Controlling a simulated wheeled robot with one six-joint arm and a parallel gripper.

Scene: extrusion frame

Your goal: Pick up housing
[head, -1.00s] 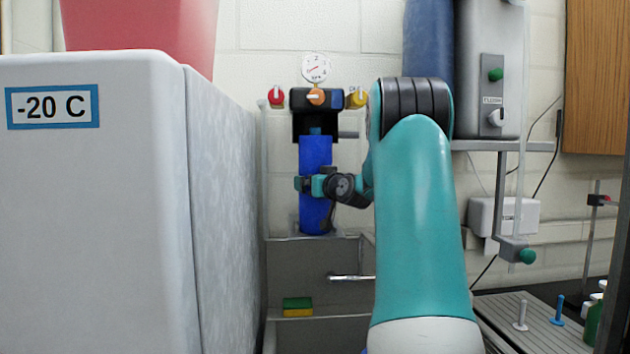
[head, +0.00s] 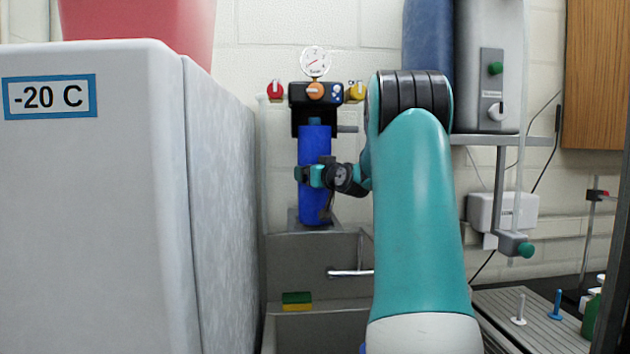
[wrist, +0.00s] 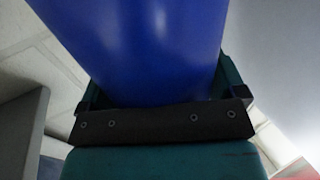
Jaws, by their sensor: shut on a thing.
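The housing (head: 314,146) is a tall blue cylinder below a black filter head (head: 316,95) with red, orange and yellow knobs and a gauge. It stands upright, and its top reaches up in front of the head's black lower part. I cannot tell whether it still touches the head. My gripper (head: 312,176) is shut around the housing's middle from the right. In the wrist view the blue housing (wrist: 140,45) fills the space between the jaws (wrist: 160,100). The housing's lower end is near a grey ledge.
A sink (head: 315,260) with a tap (head: 350,272) and a green-yellow sponge (head: 297,301) lies below. A white freezer (head: 90,200) stands close on the left. A shelf (head: 500,140) with a grey unit and a drying rack (head: 535,325) are on the right.

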